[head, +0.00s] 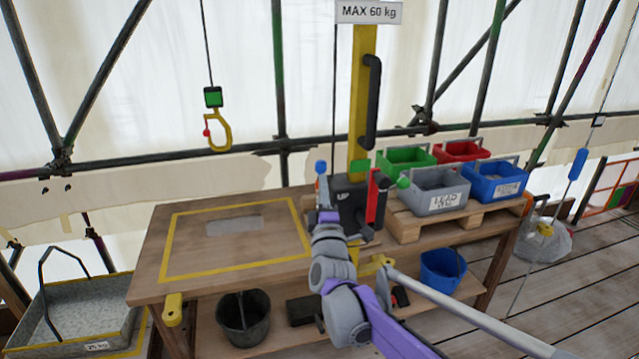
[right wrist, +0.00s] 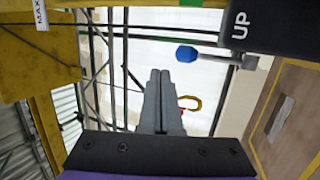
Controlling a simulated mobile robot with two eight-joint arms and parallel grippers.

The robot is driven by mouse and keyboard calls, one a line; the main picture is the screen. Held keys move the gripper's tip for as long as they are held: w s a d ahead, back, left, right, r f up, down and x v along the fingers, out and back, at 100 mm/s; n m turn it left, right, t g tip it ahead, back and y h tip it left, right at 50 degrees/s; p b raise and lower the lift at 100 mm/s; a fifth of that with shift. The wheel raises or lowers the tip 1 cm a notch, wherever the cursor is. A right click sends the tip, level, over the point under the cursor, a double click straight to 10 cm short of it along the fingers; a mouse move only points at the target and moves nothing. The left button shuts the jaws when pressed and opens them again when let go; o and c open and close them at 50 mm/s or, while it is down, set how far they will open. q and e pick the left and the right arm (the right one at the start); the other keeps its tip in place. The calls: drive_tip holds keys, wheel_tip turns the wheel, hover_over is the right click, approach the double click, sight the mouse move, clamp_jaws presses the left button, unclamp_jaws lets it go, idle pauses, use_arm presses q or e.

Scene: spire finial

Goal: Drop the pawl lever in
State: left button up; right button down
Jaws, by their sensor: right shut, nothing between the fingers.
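The winch's black housing (head: 347,208), marked UP, is mounted on the yellow post (head: 361,100) at the bench's back edge. A short grey lever with a blue knob (head: 321,167) stands up on its left side; I take this as the pawl lever. In the right wrist view the blue knob (right wrist: 187,54) shows just beyond and right of my fingertips, with no contact visible. My right gripper (head: 323,196) is just below the knob in the head view; its fingers (right wrist: 160,76) are shut and empty. My left gripper is out of view.
Several bins, including a grey one (head: 437,191), stand on a pallet. A yellow hook (head: 220,130) hangs at left. The taped bench area (head: 190,248) is free except for a grey patch.

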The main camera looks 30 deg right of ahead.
drive_tip(key=s+a, duration=0.2)
drive_tip(key=s, duration=0.4)
drive_tip(key=shift+s+a+f+b, duration=0.2)
drive_tip(key=shift+s+b, duration=0.1)
